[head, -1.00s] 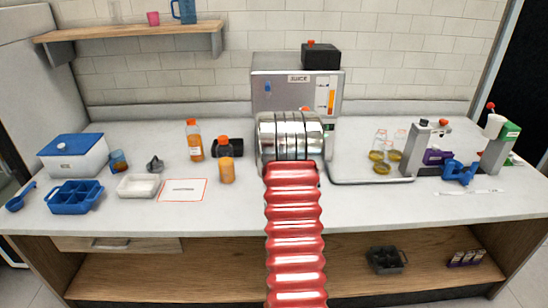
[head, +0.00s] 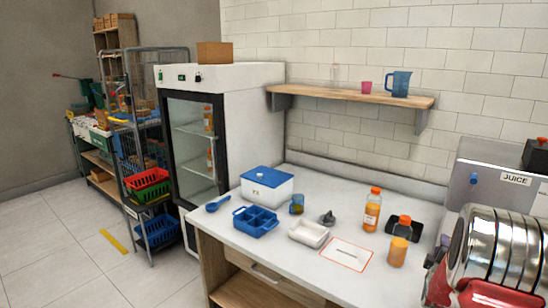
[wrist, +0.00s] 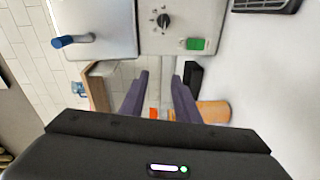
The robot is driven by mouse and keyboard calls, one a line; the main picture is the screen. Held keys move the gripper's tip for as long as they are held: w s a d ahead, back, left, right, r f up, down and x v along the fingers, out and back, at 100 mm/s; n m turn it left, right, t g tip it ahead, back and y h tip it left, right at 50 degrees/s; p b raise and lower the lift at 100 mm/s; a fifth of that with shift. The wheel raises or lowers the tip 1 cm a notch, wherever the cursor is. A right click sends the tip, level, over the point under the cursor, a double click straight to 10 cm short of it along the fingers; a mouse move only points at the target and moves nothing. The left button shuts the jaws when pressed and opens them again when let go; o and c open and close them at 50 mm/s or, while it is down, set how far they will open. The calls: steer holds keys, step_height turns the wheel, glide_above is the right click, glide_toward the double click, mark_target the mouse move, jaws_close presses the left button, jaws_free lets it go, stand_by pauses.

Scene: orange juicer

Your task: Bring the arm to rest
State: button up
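My arm (head: 497,255), silver segments and a red sleeve, fills the lower right corner of the head view. Its gripper is hidden there. In the wrist view my gripper (wrist: 160,78) shows two purple fingers, apart, with nothing clearly held between them. An orange bottle (wrist: 213,112) lies beyond and to the right of the fingers, apart from them as far as I can tell. The grey juice machine (head: 502,175) stands behind the arm; the wrist view shows its panel (wrist: 180,42) with a black knob and green switch.
On the counter are a blue-lidded box (head: 267,188), blue tray (head: 255,221), white tray (head: 308,234), orange bottle (head: 372,212) and shorter orange bottle (head: 398,246). A fridge (head: 192,145) and wire rack (head: 140,140) stand left.

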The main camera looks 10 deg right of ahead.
steer(key=s+a+r+m+g+y, duration=0.15)
steer(key=a+r+y, duration=0.3)
steer(key=a, duration=1.05)
steer(key=a+r+m+y, duration=0.25)
steer(key=a+r, duration=0.25)
steer(key=a, duration=1)
steer(key=s+a+m+g+y, duration=0.3)
steer(key=s+a+g+y, duration=0.1)
steer(key=s+a, duration=1.7)
steer(key=s+g, duration=0.1)
steer(key=s, duration=0.2)
steer(key=shift+s+a+f+m+y, duration=0.15)
steer(key=shift+s+m+y, duration=0.15)
